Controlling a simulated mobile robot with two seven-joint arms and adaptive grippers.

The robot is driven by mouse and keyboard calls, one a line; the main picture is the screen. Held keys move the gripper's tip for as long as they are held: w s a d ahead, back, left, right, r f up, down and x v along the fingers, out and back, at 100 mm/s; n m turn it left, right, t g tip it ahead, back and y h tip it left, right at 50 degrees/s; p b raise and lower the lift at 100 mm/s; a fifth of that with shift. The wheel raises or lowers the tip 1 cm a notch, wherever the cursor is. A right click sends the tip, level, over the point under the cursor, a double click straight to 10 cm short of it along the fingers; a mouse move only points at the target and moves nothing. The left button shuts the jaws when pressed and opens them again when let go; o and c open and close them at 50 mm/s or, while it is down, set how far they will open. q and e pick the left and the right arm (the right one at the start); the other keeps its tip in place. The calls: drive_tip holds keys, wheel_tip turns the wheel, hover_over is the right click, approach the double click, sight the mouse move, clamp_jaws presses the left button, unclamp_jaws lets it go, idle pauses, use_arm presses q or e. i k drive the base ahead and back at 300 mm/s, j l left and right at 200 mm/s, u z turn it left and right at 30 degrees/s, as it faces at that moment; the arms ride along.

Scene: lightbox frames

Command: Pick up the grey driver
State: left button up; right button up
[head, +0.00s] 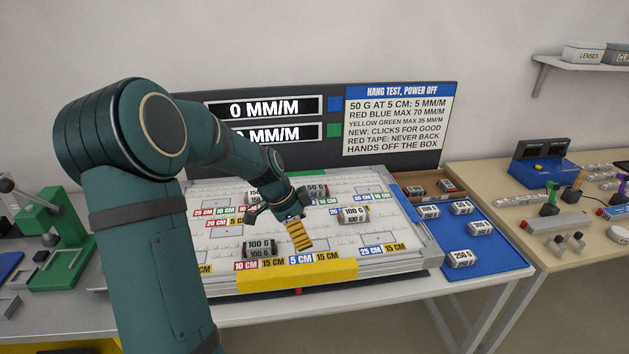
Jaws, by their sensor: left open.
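I cannot make out a clearly grey driver. My left gripper (288,208) is over the white lightbox board (340,245), far to the left of these tools. It is open and points down. A yellow ridged piece (299,235) shows just below it; I cannot tell whether it touches the gripper. My left arm hides part of the board. My right gripper is out of view.
Several more are on the blue mat (500,260). A dark display panel (328,150) rises behind the board. A green fixture (62,240) stands at left. A wall shelf (590,66) is upper right.

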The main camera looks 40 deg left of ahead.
sight(316, 191)
drive_tip(key=i+j, duration=0.25)
drive_tip(key=j, duration=0.15)
drive_tip(key=i+j, duration=0.5)
drive_tip(key=j, duration=0.25)
